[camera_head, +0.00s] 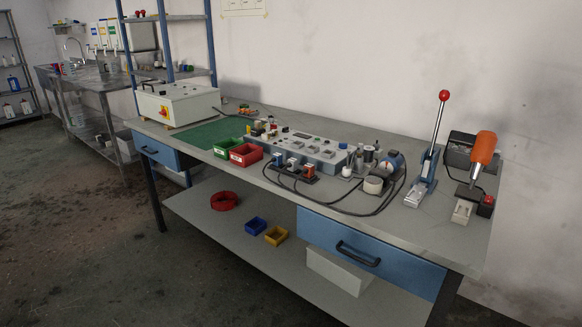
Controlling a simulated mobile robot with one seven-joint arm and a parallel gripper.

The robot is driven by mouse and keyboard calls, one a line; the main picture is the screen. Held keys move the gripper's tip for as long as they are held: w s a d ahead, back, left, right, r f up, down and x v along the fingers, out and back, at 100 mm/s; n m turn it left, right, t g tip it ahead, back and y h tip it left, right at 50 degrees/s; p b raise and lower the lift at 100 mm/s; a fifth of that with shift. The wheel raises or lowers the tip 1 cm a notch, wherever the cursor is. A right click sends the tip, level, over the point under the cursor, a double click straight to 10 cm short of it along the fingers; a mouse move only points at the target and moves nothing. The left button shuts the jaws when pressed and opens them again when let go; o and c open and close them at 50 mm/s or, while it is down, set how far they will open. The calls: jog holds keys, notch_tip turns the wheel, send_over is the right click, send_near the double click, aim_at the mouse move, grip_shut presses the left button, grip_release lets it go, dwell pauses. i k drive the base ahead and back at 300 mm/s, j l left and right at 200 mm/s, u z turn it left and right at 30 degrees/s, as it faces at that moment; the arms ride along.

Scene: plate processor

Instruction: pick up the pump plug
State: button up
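Several small plugs with black cables stand in a row at the front of the workbench (225,174), before the grey control unit (318,150). One is blue (278,158), one is whitish (292,163) and one is red (309,170). They appear seated in a dark strip, but they are small in view. I cannot tell which of them is the pump plug. Their cables run right along the bench top. My gripper is not in view.
A pump-like device (391,163) and several bottles stand to the right. Further right are a lever press (430,165) and an orange-handled tool (484,147). The bench's front right surface is mostly clear.

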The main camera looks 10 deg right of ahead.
aim_at(292, 165)
jog(key=i+j+z, duration=0.35)
jog(key=i+j, duration=0.95)
jog(key=i, duration=0.65)
